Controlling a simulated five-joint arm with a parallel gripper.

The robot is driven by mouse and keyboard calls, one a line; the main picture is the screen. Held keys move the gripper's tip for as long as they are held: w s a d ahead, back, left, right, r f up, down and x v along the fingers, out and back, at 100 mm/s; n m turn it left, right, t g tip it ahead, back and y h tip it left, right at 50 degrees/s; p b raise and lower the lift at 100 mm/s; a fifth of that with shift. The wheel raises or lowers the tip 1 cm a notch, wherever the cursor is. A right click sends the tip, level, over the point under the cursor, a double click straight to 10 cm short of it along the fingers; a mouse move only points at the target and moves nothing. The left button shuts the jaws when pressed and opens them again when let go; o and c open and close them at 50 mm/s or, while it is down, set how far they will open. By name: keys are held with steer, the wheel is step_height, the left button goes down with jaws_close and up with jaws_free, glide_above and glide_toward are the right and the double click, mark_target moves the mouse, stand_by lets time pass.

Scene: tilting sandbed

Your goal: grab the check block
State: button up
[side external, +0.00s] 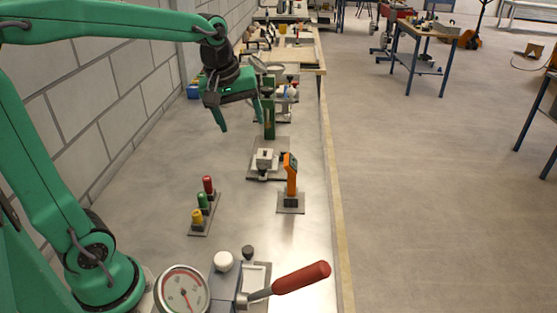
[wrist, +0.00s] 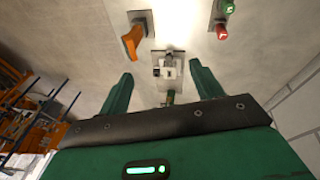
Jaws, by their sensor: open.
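A small pale block (side external: 264,158), which looks like the check block, sits on a grey fixture plate (side external: 278,146) in the middle of the bench. In the wrist view the pale block (wrist: 168,66) shows beyond the fingertips, near the middle of the gap. My gripper (side external: 241,121) is open and empty, above the bench and farther back than the block. In the wrist view its two green fingers (wrist: 160,76) stand wide apart, with nothing between them in contact. The block's underside is hidden.
Red (side external: 208,184), green (side external: 202,200) and yellow (side external: 197,216) pegs stand front left. A dial gauge (side external: 184,291) and red-handled lever (side external: 302,279) are at the front. A wall runs along the left.

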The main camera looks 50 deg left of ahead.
steer(key=w+a+f+n+g, duration=0.1)
steer(key=w+a+f+n, duration=0.2)
steer(key=w+n, duration=0.15)
steer(key=w+a+f+n+g, duration=0.1)
steer(key=w+a+f+n, duration=0.25)
steer(key=w, duration=0.25)
steer(key=n+g, duration=0.1)
steer(key=n, duration=0.7)
glide_toward(265, 154)
steer(key=shift+s+d+f, duration=0.45)
steer(key=shift+f, duration=0.1)
steer(key=shift+f, duration=0.1)
steer(key=shift+f, duration=1.2)
steer(key=shift+f, duration=0.1)
steer(key=shift+f, duration=2.5)
steer(key=shift+c, duration=0.4)
